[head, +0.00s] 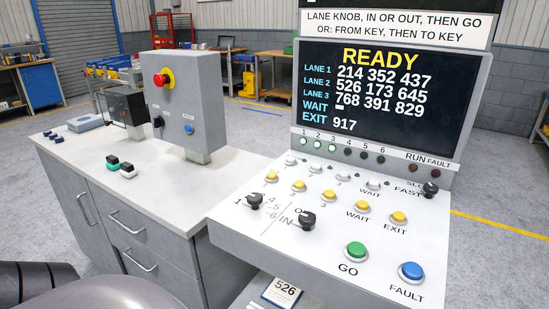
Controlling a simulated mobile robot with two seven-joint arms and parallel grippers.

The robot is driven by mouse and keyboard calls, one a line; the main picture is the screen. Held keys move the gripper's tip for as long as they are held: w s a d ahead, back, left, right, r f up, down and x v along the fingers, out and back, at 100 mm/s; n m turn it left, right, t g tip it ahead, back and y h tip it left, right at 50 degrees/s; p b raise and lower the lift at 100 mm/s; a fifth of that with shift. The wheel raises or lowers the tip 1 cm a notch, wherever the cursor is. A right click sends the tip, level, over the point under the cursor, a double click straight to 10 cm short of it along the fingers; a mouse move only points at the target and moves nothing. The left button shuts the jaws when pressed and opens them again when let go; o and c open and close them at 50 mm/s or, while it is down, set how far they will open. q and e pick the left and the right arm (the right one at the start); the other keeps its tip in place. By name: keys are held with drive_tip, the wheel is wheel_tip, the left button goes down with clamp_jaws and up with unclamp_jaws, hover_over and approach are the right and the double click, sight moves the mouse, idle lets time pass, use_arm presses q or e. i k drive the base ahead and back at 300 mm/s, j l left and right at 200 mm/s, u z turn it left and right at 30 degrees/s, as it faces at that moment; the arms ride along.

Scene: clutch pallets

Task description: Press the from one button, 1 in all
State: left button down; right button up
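A sloped white control panel (300,245) stands at the right in the head view. Its upper row has several white buttons, the leftmost (291,160) at the far left. Below is a row of yellow buttons, the leftmost (271,176) likewise at the left end. No from or to heading is readable beside either row, so I cannot tell from the lettering which is the from row. The screen (390,95) above reads READY with lane numbers; a sign over it mentions a from key, then a to key. Neither of my grippers is in view.
Black knobs (308,221), a green GO button (356,251) and a blue FAULT button (411,271) sit lower on the panel. A grey cabinet (110,185) at left carries a box with a red stop button (163,78). Open floor lies behind.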

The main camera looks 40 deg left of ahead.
sight(290, 160)
drive_tip(key=k+j, duration=0.2)
drive_tip(key=j, duration=0.2)
drive_tip(key=k+j, duration=0.2)
drive_tip(key=j, duration=0.2)
drive_tip(key=k+j, duration=0.2)
drive_tip(key=j, duration=0.15)
